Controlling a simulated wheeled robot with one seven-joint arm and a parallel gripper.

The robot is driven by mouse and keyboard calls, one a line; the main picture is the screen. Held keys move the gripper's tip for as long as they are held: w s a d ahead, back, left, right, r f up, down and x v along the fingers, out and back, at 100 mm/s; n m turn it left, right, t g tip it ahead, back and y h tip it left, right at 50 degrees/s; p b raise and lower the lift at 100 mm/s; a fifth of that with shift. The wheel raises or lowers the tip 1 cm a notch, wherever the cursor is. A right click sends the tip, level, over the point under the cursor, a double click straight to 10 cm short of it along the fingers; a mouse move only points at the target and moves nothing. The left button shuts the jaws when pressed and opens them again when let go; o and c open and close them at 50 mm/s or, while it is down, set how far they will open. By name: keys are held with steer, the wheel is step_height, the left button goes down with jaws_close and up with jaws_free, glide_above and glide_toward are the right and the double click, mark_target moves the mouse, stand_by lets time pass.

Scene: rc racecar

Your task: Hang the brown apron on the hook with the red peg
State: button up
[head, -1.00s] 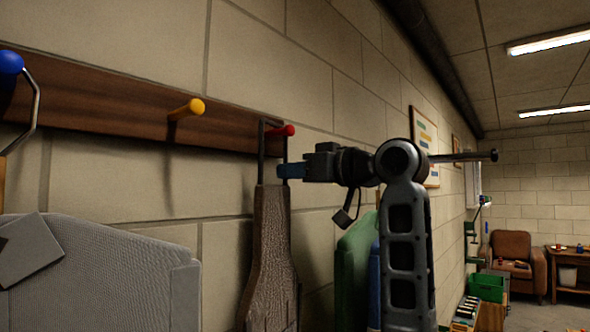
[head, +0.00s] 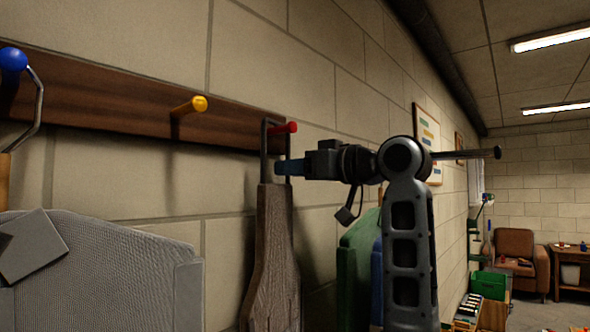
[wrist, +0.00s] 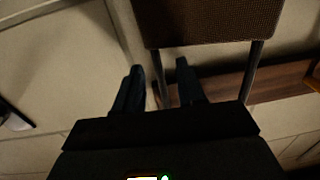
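The brown apron (head: 270,255) hangs upright at the wall, its two grey straps (head: 264,152) joined in a loop on top. The loop's top is at the red peg (head: 289,127) and appears to pass over it; exact contact is hard to see.
The wooden rail (head: 110,115) also carries a yellow peg (head: 196,105) and a blue peg (head: 13,60) with a metal loop on it. A grey garment (head: 110,270) hangs at left. Green (head: 357,270) and blue (head: 377,280) items hang behind my arm.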

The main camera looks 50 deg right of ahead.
steer(key=shift+s, duration=0.1)
steer(key=s+b, duration=0.2)
steer(key=s, duration=0.5)
steer(key=shift+s+d, duration=0.3)
steer(key=shift+d, duration=0.1)
